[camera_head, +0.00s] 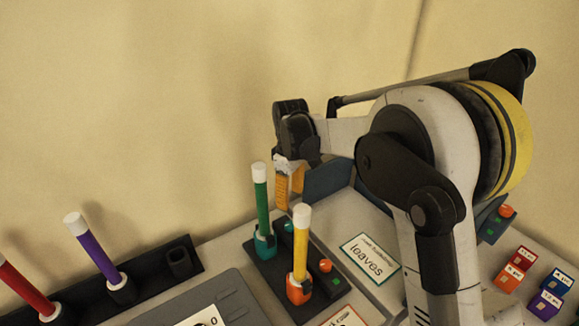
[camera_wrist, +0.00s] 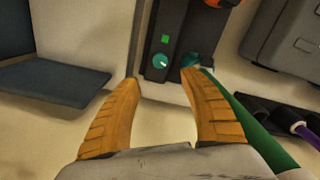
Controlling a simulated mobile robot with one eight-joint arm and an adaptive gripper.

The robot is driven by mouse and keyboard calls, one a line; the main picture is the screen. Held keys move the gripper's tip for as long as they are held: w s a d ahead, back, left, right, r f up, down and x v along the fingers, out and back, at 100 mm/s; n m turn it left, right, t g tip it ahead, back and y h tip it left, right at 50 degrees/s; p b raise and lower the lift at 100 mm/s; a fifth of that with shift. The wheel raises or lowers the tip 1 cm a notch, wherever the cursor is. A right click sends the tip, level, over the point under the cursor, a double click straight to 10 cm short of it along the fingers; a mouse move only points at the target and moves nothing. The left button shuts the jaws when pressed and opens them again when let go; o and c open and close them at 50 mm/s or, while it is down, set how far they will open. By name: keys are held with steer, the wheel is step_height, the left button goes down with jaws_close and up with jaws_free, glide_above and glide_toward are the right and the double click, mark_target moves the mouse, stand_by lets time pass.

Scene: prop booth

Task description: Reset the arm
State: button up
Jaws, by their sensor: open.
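My arm rises from the lower right in the head view and bends over the table. My gripper (camera_head: 290,180) points down near the back of the table, behind the green stick. In the wrist view its two orange fingers (camera_wrist: 160,92) are spread wide with nothing between them. The tip area is near a dark panel (camera_wrist: 185,40) with a teal knob and a green light. The green stick (camera_wrist: 262,135) passes beside and below the right finger; I cannot tell whether they touch.
A yellow stick (camera_head: 301,245) and the green stick (camera_head: 262,200) stand in holders. A purple stick (camera_head: 95,250) and a red stick (camera_head: 28,288) stand in a black rack at left. A "leaves" card (camera_head: 370,258) lies on the table. Small coloured blocks (camera_head: 523,258) sit at right.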

steer(key=s+d+r+m+t, duration=0.3)
steer(key=s+d+r+m, duration=0.2)
steer(key=s+d+r, duration=0.55)
steer(key=s+d+m+t, duration=0.2)
steer(key=s+d+m, duration=0.1)
steer(key=s, duration=0.5)
steer(key=s+d+f+m+t, duration=0.1)
steer(key=s+d+m+t, duration=0.1)
steer(key=s, duration=0.6)
steer(key=d+m, duration=0.1)
steer(key=d, duration=0.1)
steer(key=shift+s+d+m+b, duration=0.35)
steer(key=shift+d+m+b, duration=0.05)
